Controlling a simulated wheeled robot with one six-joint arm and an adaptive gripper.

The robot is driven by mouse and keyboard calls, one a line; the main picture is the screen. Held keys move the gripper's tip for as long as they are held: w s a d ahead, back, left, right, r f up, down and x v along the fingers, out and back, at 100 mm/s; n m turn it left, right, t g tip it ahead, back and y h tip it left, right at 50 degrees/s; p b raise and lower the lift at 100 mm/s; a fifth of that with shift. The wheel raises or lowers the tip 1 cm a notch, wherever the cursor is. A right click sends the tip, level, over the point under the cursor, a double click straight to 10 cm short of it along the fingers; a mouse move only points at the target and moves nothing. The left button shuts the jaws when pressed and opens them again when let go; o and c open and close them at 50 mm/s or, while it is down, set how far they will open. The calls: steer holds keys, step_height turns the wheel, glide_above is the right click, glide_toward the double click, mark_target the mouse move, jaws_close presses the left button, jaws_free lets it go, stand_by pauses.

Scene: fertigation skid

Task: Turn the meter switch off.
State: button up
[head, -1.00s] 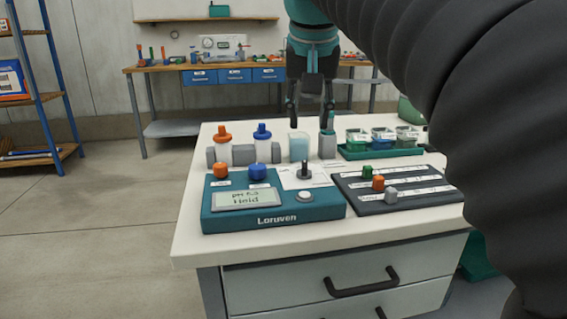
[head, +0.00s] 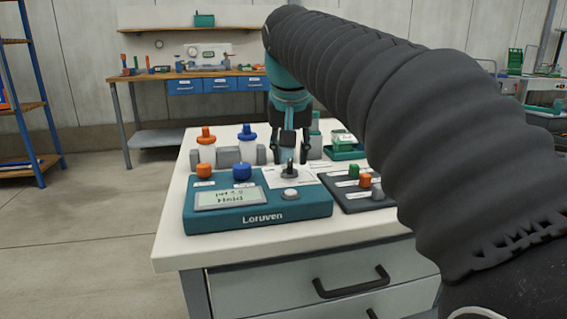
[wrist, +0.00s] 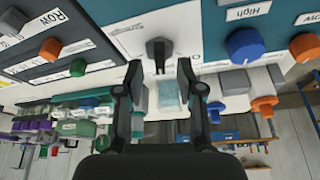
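The meter (head: 258,211) is a teal box marked Laruven on the white bench top, with a lit display (head: 229,196) showing text that includes "pH". Its switch (head: 290,170) is a dark upright lever on a white plate at the meter's back right; it also shows in the wrist view (wrist: 159,50). My gripper (head: 291,160) is open, with its fingers just behind and above the switch in the head view. In the wrist view my gripper (wrist: 161,68) has one fingertip to each side below the lever, with a gap on both sides. I cannot tell any contact.
An orange knob (head: 205,170) and a blue knob (head: 242,171) sit left of the switch, and a round pale button (head: 290,194) in front. A dark panel (head: 353,203) with green, orange and grey knobs lies right. Two capped bottles stand behind the meter.

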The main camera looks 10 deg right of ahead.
steer(key=shift+x, duration=0.9)
jaws_close()
